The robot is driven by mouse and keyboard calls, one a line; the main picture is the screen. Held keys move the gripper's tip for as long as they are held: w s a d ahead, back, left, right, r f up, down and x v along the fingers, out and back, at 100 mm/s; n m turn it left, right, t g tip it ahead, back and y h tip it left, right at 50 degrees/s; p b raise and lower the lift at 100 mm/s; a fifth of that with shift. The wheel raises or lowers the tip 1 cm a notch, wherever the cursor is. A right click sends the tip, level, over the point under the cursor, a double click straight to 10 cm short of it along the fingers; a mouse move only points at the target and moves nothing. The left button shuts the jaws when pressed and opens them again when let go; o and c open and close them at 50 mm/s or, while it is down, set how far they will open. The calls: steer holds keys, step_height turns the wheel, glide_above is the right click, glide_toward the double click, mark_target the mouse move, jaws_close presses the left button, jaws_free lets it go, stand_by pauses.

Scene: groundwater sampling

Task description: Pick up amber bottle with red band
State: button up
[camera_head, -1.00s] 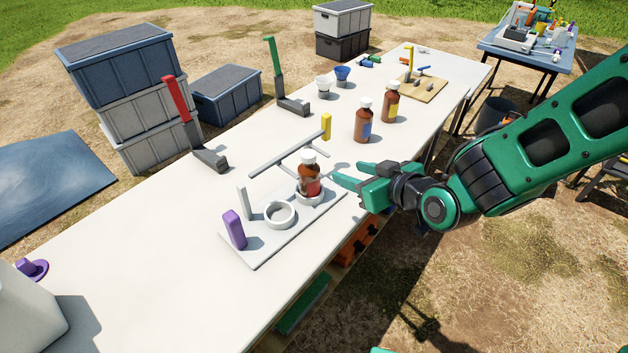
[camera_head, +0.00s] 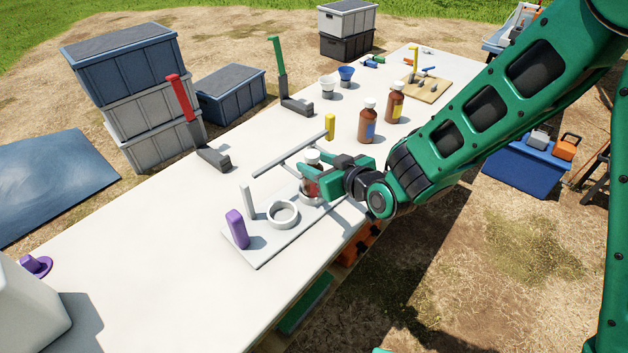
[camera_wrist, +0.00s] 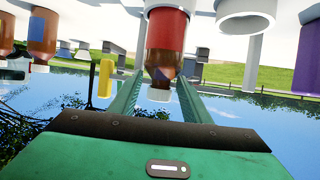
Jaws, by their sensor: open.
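The amber bottle with the red band (camera_head: 312,157) stands upright in a ring holder on the light grey rack plate (camera_head: 262,252). Its white cap shows in the head view, but my gripper partly hides its body. In the wrist view, which is upside down, the red-banded bottle (camera_wrist: 166,38) appears between my two open fingers (camera_wrist: 160,92). I cannot tell whether either finger touches the glass.
An empty white ring (camera_head: 283,214) and a purple block (camera_head: 236,229) are left of the bottle on the plate. A grey bar (camera_head: 280,158) lies behind it. Amber bottles with blue (camera_head: 367,124) and yellow (camera_head: 395,103) labels stand to the right.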

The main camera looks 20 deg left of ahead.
steer(key=shift+x, duration=0.85)
